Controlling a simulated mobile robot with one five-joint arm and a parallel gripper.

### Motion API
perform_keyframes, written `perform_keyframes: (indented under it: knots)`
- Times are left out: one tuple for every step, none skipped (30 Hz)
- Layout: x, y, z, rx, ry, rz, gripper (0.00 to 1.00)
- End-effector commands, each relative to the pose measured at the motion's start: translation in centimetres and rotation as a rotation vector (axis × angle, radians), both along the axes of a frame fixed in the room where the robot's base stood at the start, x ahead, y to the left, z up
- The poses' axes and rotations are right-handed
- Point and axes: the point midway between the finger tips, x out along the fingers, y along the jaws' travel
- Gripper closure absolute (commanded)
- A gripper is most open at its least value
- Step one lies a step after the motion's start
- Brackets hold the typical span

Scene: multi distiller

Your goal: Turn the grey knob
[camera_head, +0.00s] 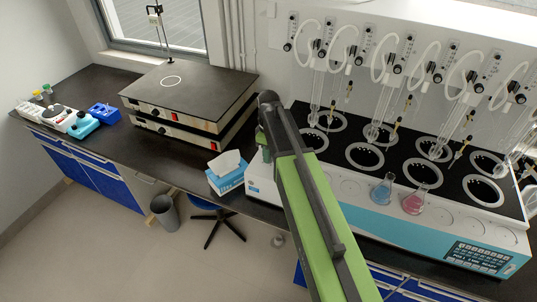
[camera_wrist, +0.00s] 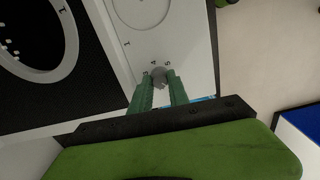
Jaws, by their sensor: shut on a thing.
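The grey knob (camera_wrist: 158,76) is small and round and sits on the white front panel (camera_wrist: 197,55) of the distiller, with small numbers printed around it in the wrist view. My gripper (camera_wrist: 160,88) has two green fingers, one on each side of the knob, shut on it. In the head view my green and black arm reaches to the left end of the distiller (camera_head: 420,236). The arm hides the knob there, and my gripper (camera_head: 262,153) shows only in part.
A tissue box (camera_head: 227,178) stands on the counter left of my arm. Two stacked hot plates (camera_head: 180,95) are farther left. A blue flask (camera_head: 382,192) and a pink flask (camera_head: 413,203) stand on the distiller's front ledge. Glass tubes and hoses rise behind.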

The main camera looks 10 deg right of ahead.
Motion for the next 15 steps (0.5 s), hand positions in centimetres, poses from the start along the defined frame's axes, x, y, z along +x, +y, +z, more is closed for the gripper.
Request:
perform_keyframes:
  knots:
    - [0.06, 0.13, 0.01, 0.002, -0.002, 0.015, 1.0]
    - [0.06, 0.13, 0.01, 0.002, -0.002, 0.024, 1.0]
    - [0.06, 0.13, 0.01, 0.002, -0.002, 0.032, 1.0]
    - [0.06, 0.13, 0.01, 0.002, -0.002, 0.038, 1.0]
    - [0.06, 0.13, 0.01, 0.003, -0.002, 0.043, 1.0]
    - [0.06, 0.13, 0.01, 0.003, -0.002, 0.049, 1.0]
    - [0.06, 0.13, 0.01, 0.003, -0.002, 0.052, 1.0]
    - [0.07, 0.14, 0.01, 0.003, -0.002, 0.055, 1.0]
    - [0.07, 0.14, 0.01, 0.003, -0.002, 0.057, 1.0]
    - [0.07, 0.14, 0.01, 0.003, -0.002, 0.058, 1.0]
    - [0.07, 0.14, 0.01, 0.003, -0.002, 0.059, 1.0]
    - [0.07, 0.14, 0.01, 0.003, -0.002, 0.06, 1.0]
    - [0.07, 0.14, 0.01, 0.003, -0.002, 0.06, 1.0]
    - [0.07, 0.14, 0.01, 0.003, -0.002, 0.06, 1.0]
    - [0.07, 0.14, 0.01, 0.003, -0.002, 0.06, 1.0]
